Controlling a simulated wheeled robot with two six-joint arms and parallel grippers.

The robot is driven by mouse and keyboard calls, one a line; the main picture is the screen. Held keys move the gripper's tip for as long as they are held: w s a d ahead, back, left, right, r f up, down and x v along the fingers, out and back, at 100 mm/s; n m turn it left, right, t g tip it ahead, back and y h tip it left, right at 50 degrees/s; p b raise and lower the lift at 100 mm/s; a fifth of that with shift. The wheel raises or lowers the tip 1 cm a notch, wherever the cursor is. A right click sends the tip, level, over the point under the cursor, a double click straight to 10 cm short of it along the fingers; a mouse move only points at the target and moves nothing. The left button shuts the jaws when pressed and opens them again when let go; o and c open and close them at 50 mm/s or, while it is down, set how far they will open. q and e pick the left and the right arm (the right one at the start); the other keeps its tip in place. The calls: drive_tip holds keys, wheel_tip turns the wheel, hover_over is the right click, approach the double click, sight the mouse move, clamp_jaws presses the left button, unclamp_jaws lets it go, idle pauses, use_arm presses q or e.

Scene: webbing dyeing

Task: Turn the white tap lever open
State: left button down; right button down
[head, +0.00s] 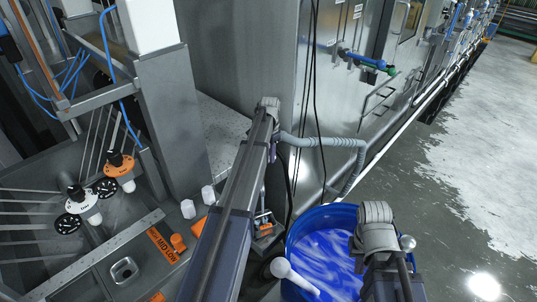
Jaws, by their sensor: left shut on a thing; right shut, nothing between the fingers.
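My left gripper (268,104) is at the end of the long grey arm, by the steel cabinet wall where a grey ribbed hose (325,142) begins. It is shut, and what it holds is hidden behind the fingers. I cannot make out the white tap lever clearly; the spot where it could be is covered by this gripper.
The tub holds blue-white liquid, and a white rod with a rounded end (283,268) leans over its rim. Blue and green valves (375,63) are on the cabinet. Orange and white fittings (120,165) crowd the left machine. Wet floor (450,170) is open at right.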

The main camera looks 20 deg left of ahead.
use_arm(q)
drive_tip(key=s+d+m, duration=0.2)
drive_tip(key=s+m, duration=0.3)
drive_tip(key=m, duration=0.9)
drive_tip(key=shift+s+d+m, duration=0.25)
drive_tip(key=shift+d+m, duration=0.05)
drive_tip(key=shift+d, duration=0.05)
idle(0.4)
drive_tip(key=c, duration=0.6)
unclamp_jaws()
drive_tip(key=shift+r, duration=0.15)
wheel_tip(320, 180, up, 8)
drive_tip(key=p, duration=0.7)
drive_tip(key=shift+f+p, duration=0.2)
drive_tip(key=shift+p, duration=0.2)
